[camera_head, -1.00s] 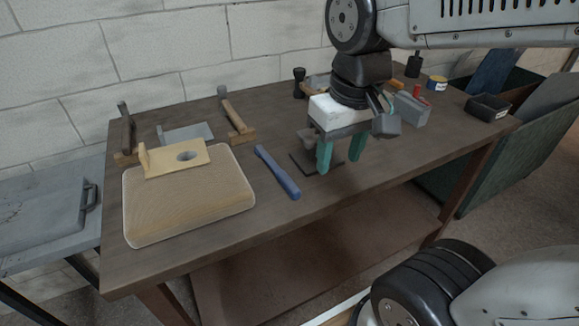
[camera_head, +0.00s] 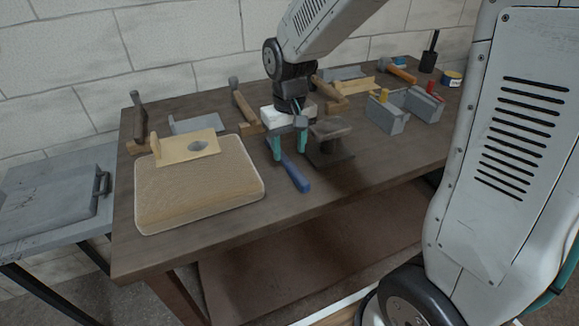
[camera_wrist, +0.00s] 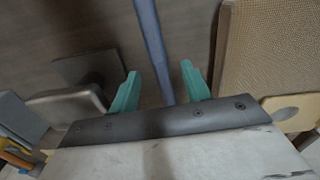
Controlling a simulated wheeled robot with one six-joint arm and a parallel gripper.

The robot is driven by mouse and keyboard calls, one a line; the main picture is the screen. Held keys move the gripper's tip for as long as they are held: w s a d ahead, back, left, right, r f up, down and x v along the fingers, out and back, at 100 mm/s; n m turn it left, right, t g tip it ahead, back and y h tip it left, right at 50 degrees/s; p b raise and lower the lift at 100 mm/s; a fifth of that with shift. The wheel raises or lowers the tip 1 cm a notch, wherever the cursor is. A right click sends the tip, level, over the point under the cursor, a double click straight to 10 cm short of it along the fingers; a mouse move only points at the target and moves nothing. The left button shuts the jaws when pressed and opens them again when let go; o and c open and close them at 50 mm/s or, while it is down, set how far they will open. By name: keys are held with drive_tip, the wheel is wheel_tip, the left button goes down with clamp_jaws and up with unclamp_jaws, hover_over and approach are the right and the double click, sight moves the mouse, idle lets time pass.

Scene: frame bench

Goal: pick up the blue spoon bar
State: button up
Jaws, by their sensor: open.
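The blue spoon bar (camera_head: 296,174) lies on the wooden bench (camera_head: 215,222), between the tan padded board and a small dark anvil-like block. My gripper (camera_head: 290,148) is over its far part, with teal fingers on either side of it in the picture. In the wrist view the bar (camera_wrist: 153,45) runs from the top edge down between the open fingers of my gripper (camera_wrist: 160,85). The near end of the bar in that view is hidden behind the gripper body. I cannot tell the exact height of the fingertips above the bench.
The tan padded board (camera_head: 200,190) with a pale wooden piece (camera_head: 188,148) lies left of the bar. The dark anvil-like block (camera_head: 330,140) stands close on the right. Hammers, a grey vise (camera_head: 388,115) and cans line the back. The bench's front middle is clear.

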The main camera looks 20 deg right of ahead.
sight(290, 162)
wheel_tip(290, 162, down, 4)
drive_tip(key=shift+d+r, duration=0.1)
clamp_jaws()
drive_tip(key=shift+r, duration=0.1)
